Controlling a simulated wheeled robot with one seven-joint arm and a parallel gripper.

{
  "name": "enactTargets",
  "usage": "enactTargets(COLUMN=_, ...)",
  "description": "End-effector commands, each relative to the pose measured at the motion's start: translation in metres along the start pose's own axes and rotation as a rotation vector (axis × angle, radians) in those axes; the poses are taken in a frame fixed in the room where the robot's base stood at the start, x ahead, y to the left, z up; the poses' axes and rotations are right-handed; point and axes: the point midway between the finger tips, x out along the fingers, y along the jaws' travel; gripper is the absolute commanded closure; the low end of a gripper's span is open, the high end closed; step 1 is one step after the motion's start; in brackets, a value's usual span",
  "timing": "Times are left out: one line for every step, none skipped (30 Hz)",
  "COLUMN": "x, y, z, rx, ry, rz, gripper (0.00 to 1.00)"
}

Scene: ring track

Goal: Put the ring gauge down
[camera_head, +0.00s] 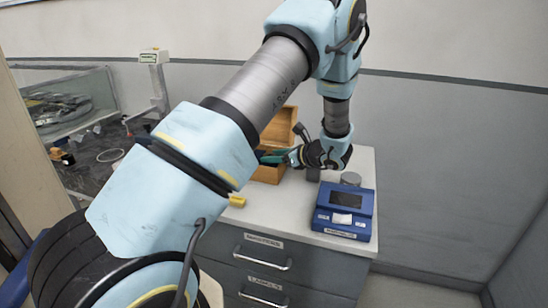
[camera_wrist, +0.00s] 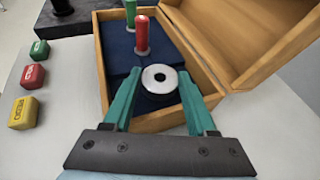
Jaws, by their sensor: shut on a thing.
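In the head view my gripper (camera_head: 276,157) is at the box (camera_head: 267,175), and the ring gauge cannot be made out there.
A red-handled plug (camera_wrist: 142,35) and a green one (camera_wrist: 130,12) stand in the box. The raised lid (camera_wrist: 250,45) is at right. A blue device (camera_head: 343,222) and a grey cylinder (camera_head: 350,179) are on the counter.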

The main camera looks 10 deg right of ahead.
Motion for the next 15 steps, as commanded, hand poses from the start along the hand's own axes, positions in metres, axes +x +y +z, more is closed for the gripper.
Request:
enactTargets(x=0.0019, y=0.0014, z=-0.0085, rx=0.009, ry=0.009, rz=0.001, gripper=1.0)
enactTargets(x=0.0024, y=0.0015, z=-0.0096, rx=0.009, ry=0.009, rz=0.001, gripper=1.0)
enactTargets(x=0.0028, y=0.0018, z=-0.011, rx=0.01, ry=0.01, rz=0.001, gripper=1.0)
enactTargets(x=0.0029, y=0.0019, z=-0.0113, rx=0.011, ry=0.011, rz=0.001, gripper=1.0)
enactTargets(x=0.0028, y=0.0021, z=-0.0114, rx=0.011, ry=0.012, rz=0.001, gripper=1.0)
enactTargets(x=0.0028, y=0.0023, z=-0.0119, rx=0.013, ry=0.013, rz=0.001, gripper=1.0)
enactTargets(x=0.0028, y=0.0026, z=-0.0129, rx=0.014, ry=0.015, rz=0.002, gripper=0.39)
enactTargets(x=0.0029, y=0.0029, z=-0.0134, rx=0.015, ry=0.015, rz=0.002, gripper=0.36)
enactTargets(x=0.003, y=0.0031, z=-0.014, rx=0.016, ry=0.016, rz=0.002, gripper=0.31)
enactTargets(x=0.003, y=0.0033, z=-0.0144, rx=0.017, ry=0.016, rz=0.003, gripper=0.3)
enactTargets(x=0.0029, y=0.0034, z=-0.0146, rx=0.017, ry=0.016, rz=0.003, gripper=0.3)
enactTargets(x=0.0029, y=0.0035, z=-0.0149, rx=0.017, ry=0.017, rz=0.003, gripper=0.3)
enactTargets(x=0.0028, y=0.0035, z=-0.0151, rx=0.018, ry=0.017, rz=0.003, gripper=0.3)
enactTargets(x=0.0028, y=0.0036, z=-0.0153, rx=0.018, ry=0.017, rz=0.003, gripper=0.3)
enactTargets(x=0.0027, y=0.0036, z=-0.0155, rx=0.018, ry=0.017, rz=0.003, gripper=0.3)
